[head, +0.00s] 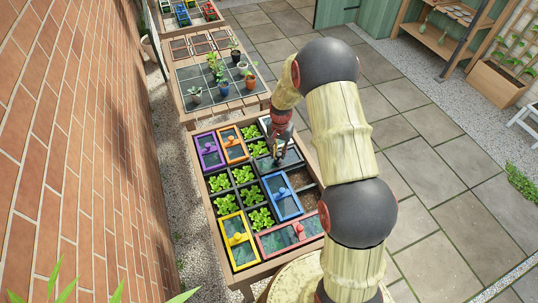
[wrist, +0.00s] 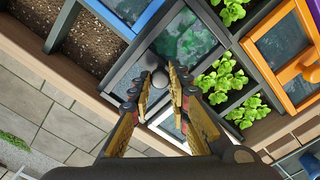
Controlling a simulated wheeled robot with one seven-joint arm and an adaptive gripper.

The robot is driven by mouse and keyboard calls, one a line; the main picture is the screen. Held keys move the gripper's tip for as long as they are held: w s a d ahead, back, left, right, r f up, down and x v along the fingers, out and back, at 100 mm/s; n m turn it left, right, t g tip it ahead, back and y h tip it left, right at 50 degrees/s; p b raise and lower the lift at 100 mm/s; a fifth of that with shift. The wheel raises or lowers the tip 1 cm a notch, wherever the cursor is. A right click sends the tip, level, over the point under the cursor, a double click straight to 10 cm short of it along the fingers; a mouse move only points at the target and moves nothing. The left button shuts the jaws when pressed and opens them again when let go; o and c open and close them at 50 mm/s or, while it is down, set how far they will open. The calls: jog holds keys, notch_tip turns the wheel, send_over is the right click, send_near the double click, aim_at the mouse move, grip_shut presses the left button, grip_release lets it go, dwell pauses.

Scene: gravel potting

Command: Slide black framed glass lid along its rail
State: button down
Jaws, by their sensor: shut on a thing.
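The black framed glass lid (head: 291,158) lies in the raised planter bed, at the end of my arm in the head view. In the wrist view its dark glass (wrist: 190,40) lies beyond the fingertips, and its round black knob (wrist: 160,78) sits between them. My gripper (wrist: 160,82) is shut on the knob; it also shows in the head view (head: 279,152). The gripper fingers hide part of the lid in both views.
A blue framed lid (head: 283,196) and bare soil cells (wrist: 93,45) lie beside it. Leafy plants (wrist: 225,78) fill cells on the other side. A white framed lid (wrist: 170,127) lies below the fingers. Orange (head: 232,146), purple (head: 209,152), yellow (head: 238,241) and red (head: 290,237) lids cover other cells.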

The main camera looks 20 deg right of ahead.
jog(key=shift+d, duration=0.15)
jog(key=c, duration=1.8)
grip_release()
jog(key=shift+d, duration=0.15)
jog(key=shift+o, duration=0.7)
notch_tip(320, 180, up, 12)
